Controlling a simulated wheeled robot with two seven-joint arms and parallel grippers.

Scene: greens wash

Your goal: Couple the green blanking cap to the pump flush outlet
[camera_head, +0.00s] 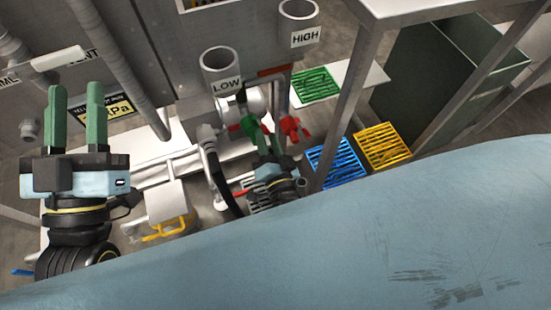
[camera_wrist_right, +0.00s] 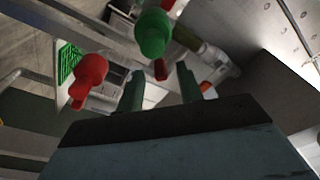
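The green blanking cap (camera_head: 248,125) shows near the middle of the head view, beside a pale cylindrical fitting (camera_head: 229,100). In the right wrist view the green cap (camera_wrist_right: 153,32) is large and lies beyond my fingertips, roughly in line with the gap between them. My right gripper (camera_head: 268,138) is open, its two fingers (camera_wrist_right: 160,78) apart with nothing visible gripped. I cannot tell for certain which fitting is the pump flush outlet. My left gripper (camera_head: 77,88) is open and empty at the left, its fingers pointing up, far from the cap.
A red fitting (camera_head: 290,127) is right of the green cap; it also shows in the wrist view (camera_wrist_right: 88,75). Pipes marked LOW (camera_head: 221,62) and HIGH (camera_head: 298,14) stand behind. Green (camera_head: 315,84), blue (camera_head: 336,162) and yellow (camera_head: 382,146) grates lie to the right, near a steel post (camera_head: 345,105).

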